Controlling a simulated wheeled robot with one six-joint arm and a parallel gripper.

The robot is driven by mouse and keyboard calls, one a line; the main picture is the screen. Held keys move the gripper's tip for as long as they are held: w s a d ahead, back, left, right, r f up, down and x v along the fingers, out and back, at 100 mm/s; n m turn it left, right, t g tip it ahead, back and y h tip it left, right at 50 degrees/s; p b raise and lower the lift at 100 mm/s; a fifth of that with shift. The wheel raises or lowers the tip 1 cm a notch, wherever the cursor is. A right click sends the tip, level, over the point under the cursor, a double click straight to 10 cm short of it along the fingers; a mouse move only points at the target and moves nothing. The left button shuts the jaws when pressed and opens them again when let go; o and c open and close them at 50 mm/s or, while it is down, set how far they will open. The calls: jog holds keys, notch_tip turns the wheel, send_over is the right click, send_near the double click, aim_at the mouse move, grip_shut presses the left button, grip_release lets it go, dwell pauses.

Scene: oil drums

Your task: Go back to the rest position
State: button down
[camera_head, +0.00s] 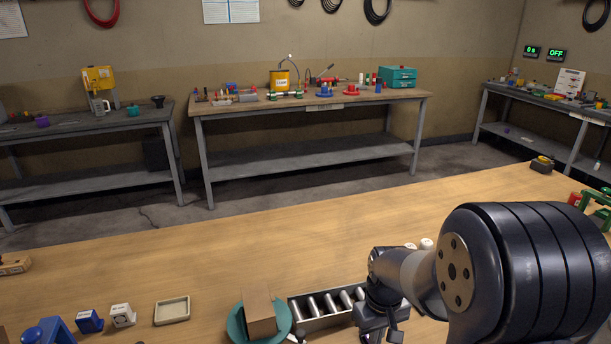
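My gripper (384,322) is at the lower middle-right, seen at the end of my dark arm, above or beside the right end of a metal tray. Its fingers are small and partly cut off or hidden, so I cannot tell whether it is open or shut. My arm covers much of the lower right.
A tray with several metal cylinders (297,307) lies left of my gripper. A brown block (260,314) stands on a teal round base (237,326). A beige dish (172,311), a white cube (122,315) and blue blocks (89,321) lie left. The table's middle is clear.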

jog(key=shift+r, duration=0.1)
dwell(0.3)
notch_tip(320, 180, up, 8)
jog(key=p, duration=0.7)
jog(key=shift+r, duration=0.2)
dwell(0.9)
dwell(0.3)
